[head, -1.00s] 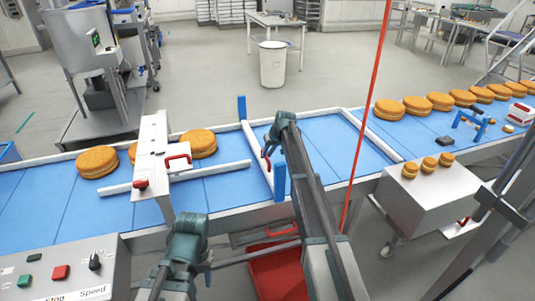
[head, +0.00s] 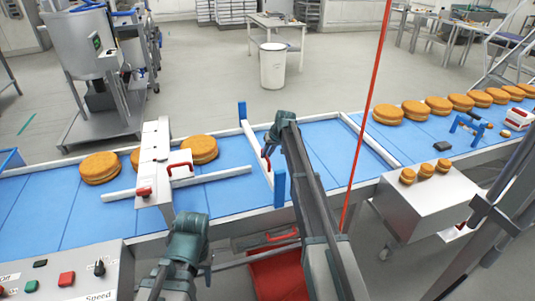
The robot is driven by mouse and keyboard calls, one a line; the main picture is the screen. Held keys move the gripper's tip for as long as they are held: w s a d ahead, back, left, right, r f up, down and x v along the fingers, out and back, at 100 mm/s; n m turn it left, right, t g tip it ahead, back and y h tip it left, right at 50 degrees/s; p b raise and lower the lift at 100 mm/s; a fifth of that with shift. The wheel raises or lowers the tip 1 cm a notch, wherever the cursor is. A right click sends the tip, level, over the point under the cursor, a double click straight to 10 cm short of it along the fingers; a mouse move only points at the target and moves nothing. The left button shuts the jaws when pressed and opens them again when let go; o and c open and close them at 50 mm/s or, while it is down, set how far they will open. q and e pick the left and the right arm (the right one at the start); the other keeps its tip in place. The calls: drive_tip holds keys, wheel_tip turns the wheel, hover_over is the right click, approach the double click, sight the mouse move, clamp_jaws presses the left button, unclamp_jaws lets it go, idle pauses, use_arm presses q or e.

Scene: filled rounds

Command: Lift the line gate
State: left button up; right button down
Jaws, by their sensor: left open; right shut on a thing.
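The line gate (head: 255,143) is a white bar with a red handle, lying across the blue conveyor belt between two blue posts, one at the far edge (head: 242,111) and one at the near edge (head: 280,188). My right gripper (head: 267,152) is at the red handle and shut on it; my wrist hides part of the grip. The bar looks low over the belt; I cannot tell its exact clearance. My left gripper (head: 207,268) is open and empty, low in front of the conveyor, left of my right arm. Its fingertips are small and partly hidden.
A white housing with a red handle (head: 155,160) spans the belt at left, with filled rounds (head: 101,168) (head: 200,149) beside it. More rounds (head: 387,114) line the belt at right. A button panel (head: 66,278) is at lower left. A red cord (head: 365,130) hangs right of my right arm.

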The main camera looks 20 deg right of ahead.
wheel_tip(320, 180, up, 8)
drive_tip(key=p, duration=0.6)
drive_tip(key=shift+f, duration=0.3)
drive_tip(key=c, duration=0.8)
unclamp_jaws()
drive_tip(key=p+v, duration=1.2)
drive_tip(key=v, duration=0.1)
drive_tip(key=shift+s+r, duration=0.25)
drive_tip(key=shift+r, duration=0.1)
drive_tip(key=shift+d, duration=0.15)
